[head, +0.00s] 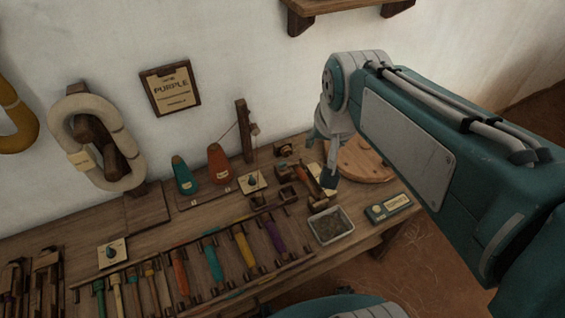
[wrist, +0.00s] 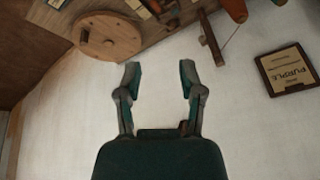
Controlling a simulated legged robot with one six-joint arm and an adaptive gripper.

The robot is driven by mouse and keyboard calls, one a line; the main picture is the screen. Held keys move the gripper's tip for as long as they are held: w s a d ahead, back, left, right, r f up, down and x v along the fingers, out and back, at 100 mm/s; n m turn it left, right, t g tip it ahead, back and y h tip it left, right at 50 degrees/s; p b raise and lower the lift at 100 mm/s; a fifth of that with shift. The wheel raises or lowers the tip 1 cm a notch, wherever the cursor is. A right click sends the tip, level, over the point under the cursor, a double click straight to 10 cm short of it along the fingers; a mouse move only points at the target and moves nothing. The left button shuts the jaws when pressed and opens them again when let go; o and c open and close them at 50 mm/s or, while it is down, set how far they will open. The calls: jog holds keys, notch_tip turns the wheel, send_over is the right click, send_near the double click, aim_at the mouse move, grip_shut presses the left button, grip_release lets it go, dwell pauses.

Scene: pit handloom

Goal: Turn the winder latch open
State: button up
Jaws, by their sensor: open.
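A small wooden device that looks like the winder (head: 286,172) stands on the bench beside an orange-brown spool, left of my gripper. I cannot make out its latch clearly; my gripper partly covers that area. My gripper (head: 326,176) hangs over the back right of the bench, between this device and a round wooden disc (head: 362,160). In the wrist view my gripper (wrist: 160,75) has its two fingers wide apart with nothing between them but pale wall. The disc also shows in the wrist view (wrist: 108,36), at upper left.
A wooden post (head: 245,130), teal cone (head: 182,176) and orange cone (head: 219,165) stand left of the device. A metal tray (head: 330,226) and a labelled box (head: 388,208) sit in front. A PURPLE plaque (head: 170,88) hangs on the wall.

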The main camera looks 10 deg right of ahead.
jog(key=w+f+m+g, duration=0.1)
jog(key=w+f+m, duration=0.2)
jog(key=w, duration=0.7)
jog(key=m+g, duration=0.3)
jog(key=m, duration=0.6)
send_over(282, 163)
notch_tip(282, 163, down, 24)
notch_tip(282, 163, down, 11)
jog(key=shift+f, duration=0.1)
grip_shut()
